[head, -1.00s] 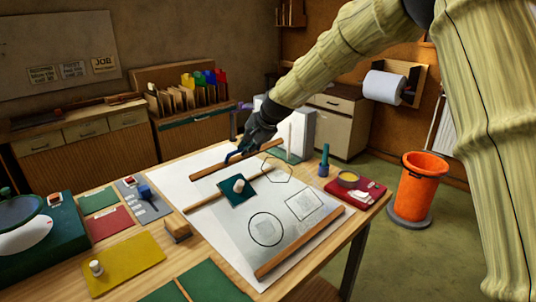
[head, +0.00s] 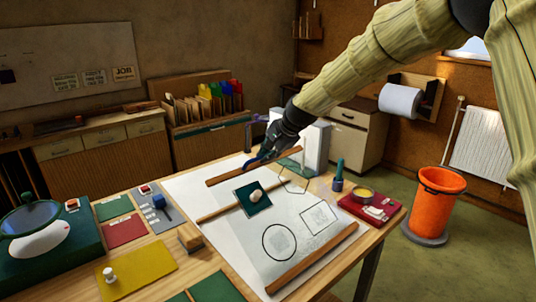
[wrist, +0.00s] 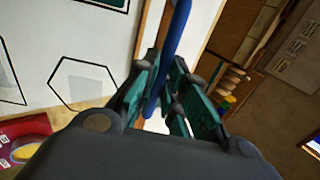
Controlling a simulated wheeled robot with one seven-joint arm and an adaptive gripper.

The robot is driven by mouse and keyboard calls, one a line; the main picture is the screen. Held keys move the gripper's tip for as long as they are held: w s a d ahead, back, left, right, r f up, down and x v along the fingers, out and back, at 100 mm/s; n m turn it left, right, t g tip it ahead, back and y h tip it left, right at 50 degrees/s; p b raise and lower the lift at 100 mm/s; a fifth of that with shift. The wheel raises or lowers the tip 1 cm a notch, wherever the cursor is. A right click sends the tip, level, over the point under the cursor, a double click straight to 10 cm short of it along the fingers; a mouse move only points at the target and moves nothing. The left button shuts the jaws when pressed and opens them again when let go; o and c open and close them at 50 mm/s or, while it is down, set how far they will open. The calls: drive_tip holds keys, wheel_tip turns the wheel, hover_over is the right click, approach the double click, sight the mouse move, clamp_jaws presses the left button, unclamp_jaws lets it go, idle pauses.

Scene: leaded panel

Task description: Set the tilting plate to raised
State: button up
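No part is marked as the tilting plate, and I cannot tell for sure which it is. A dark round plate (head: 30,214) at the far left sits at a slant over a white disc on a green base (head: 80,246). A small dark green square plate (head: 247,206) with a pale knob lies on the white sheet at mid-table. My gripper (head: 268,151) is over the back of the sheet, well right of the round plate. In the wrist view, its fingers (wrist: 165,75) close around a slim blue bar (wrist: 180,22); its far end is out of frame.
Wooden strips (head: 316,258) lie on the white sheet (head: 190,185). A grey panel with a blue block (head: 162,202), a yellow plate (head: 140,262) and a wooden block (head: 190,240) occupy the left side. A red tray (head: 372,210) is at right; an orange bin (head: 437,200) stands on the floor.

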drive_tip(key=o, duration=0.4)
drive_tip(key=shift+s+d+f, duration=0.1)
drive_tip(key=shift+s+f, duration=0.05)
drive_tip(key=shift+s, duration=0.1)
drive_tip(key=shift+w, duration=0.1)
drive_tip(key=shift+r, duration=0.25)
drive_tip(key=v, duration=1.1)
drive_tip(key=shift+s+d+r, duration=0.2)
drive_tip(key=shift+s+d, duration=0.05)
